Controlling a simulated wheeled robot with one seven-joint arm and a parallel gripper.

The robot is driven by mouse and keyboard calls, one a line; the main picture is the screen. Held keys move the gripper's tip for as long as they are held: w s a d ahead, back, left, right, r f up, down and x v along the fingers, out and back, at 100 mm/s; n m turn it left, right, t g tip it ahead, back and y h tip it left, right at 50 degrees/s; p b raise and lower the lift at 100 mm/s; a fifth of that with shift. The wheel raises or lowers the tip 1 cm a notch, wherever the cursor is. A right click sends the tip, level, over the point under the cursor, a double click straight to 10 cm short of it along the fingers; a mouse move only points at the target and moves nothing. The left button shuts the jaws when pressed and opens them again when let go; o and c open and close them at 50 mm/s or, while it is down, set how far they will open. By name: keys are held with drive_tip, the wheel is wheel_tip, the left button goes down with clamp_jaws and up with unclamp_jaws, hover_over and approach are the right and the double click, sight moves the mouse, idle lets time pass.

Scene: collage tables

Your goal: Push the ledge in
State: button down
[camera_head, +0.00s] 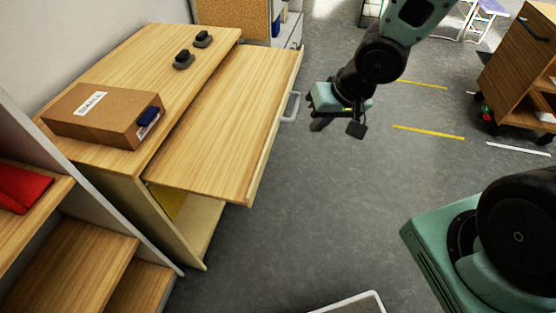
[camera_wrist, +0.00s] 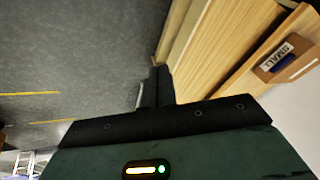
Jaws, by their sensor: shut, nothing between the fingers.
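The wooden ledge (camera_head: 226,125) is pulled out from the wooden cabinet (camera_head: 121,65), sticking out to the right below its top. A pale handle (camera_head: 291,106) shows at its front edge. The ledge also shows in the wrist view (camera_wrist: 225,45). My gripper (camera_head: 335,130) is in the air to the right of the ledge's front edge, apart from it in the head view. Its fingers are together and hold nothing. In the wrist view the fingers (camera_wrist: 156,85) point toward the front edge; I cannot tell the exact gap.
A cardboard box (camera_head: 103,115) and two small dark objects (camera_head: 184,60) sit on the cabinet top. Wooden shelves with a red item (camera_head: 20,187) stand at lower left. A wooden cart (camera_head: 521,70) stands at right. Grey floor (camera_head: 330,220) is open in front of the ledge.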

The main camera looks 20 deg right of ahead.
wheel_tip(320, 180, down, 8)
drive_tip(key=w+d+f+m+y+b, duration=0.1)
drive_tip(key=w+d+m+y+b, duration=0.15)
drive_tip(key=m+y, duration=0.2)
drive_tip(key=m+t+b, duration=0.1)
drive_tip(key=b, duration=0.3)
approach(267, 156)
drive_tip(key=d+f+x, duration=0.1)
drive_tip(key=x, duration=0.5)
drive_tip(key=shift+a+r+y, duration=0.2)
drive_tip(key=shift+a+y, duration=0.1)
drive_tip(key=shift+y, duration=0.15)
drive_tip(key=shift+w+a+p, duration=0.1)
drive_tip(key=shift+p, duration=0.2)
